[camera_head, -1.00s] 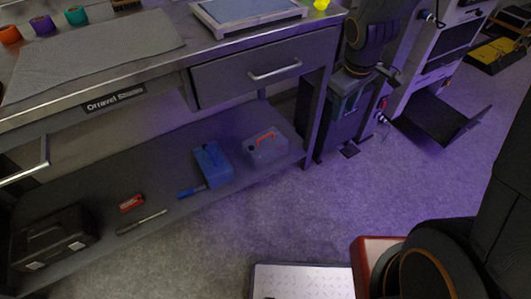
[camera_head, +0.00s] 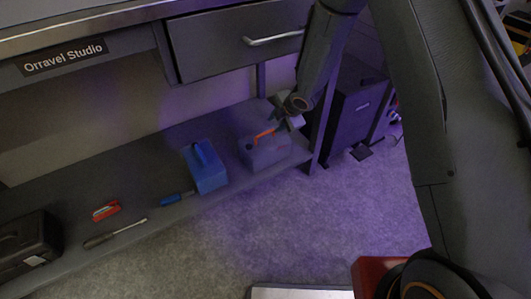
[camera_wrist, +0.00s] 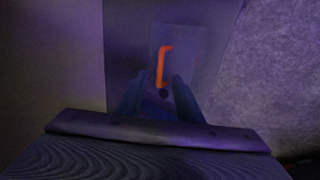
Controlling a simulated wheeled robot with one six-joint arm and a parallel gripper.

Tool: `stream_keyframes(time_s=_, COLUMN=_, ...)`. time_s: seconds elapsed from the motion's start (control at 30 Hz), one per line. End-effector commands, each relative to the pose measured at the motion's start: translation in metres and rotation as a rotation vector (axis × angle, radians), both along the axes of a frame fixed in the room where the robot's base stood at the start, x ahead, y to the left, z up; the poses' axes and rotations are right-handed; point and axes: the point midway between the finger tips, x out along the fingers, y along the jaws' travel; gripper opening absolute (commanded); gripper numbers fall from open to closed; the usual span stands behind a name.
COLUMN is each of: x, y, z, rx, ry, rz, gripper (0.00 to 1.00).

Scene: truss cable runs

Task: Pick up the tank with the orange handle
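The grey tank (camera_head: 264,153) with the orange handle (camera_head: 265,135) stands upright on the lower shelf, near its right end. In the wrist view the tank (camera_wrist: 188,42) lies ahead, with the orange handle (camera_wrist: 162,66) running lengthwise and a dark cap at its near end. My gripper (camera_head: 282,118) is just above the tank's right side, close to the handle. In the wrist view my gripper (camera_wrist: 158,82) shows two fingers spread apart, with the handle's near end between or just beyond them. I cannot tell whether they touch it.
A blue tank (camera_head: 206,170) stands left of the grey one. A blue-handled tool (camera_head: 177,197), red tool (camera_head: 106,210), screwdriver (camera_head: 115,233) and black case (camera_head: 28,245) lie further left. The bench drawer (camera_head: 235,42) overhangs the shelf (camera_head: 150,160); a leg (camera_head: 322,135) stands right.

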Motion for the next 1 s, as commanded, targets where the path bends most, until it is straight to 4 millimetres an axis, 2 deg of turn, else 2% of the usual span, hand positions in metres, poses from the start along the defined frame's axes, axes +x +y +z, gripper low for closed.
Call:
stream_keyframes(time_s=0.03, x=0.002, y=0.004, z=-0.008, rx=0.0, ry=-0.005, rz=0.021, gripper=0.32)
stream_keyframes(time_s=0.53, x=0.018, y=0.022, z=-0.045, rx=-0.001, ry=-0.012, rz=0.045, gripper=0.32)
stream_keyframes(time_s=0.73, x=0.029, y=0.033, z=-0.07, rx=-0.003, ry=-0.011, rz=0.044, gripper=0.32)
stream_keyframes(time_s=0.83, x=0.033, y=0.036, z=-0.076, rx=-0.002, ry=-0.012, rz=0.044, gripper=0.32)
stream_keyframes(time_s=1.0, x=0.033, y=0.036, z=-0.076, rx=-0.002, ry=-0.012, rz=0.044, gripper=0.32)
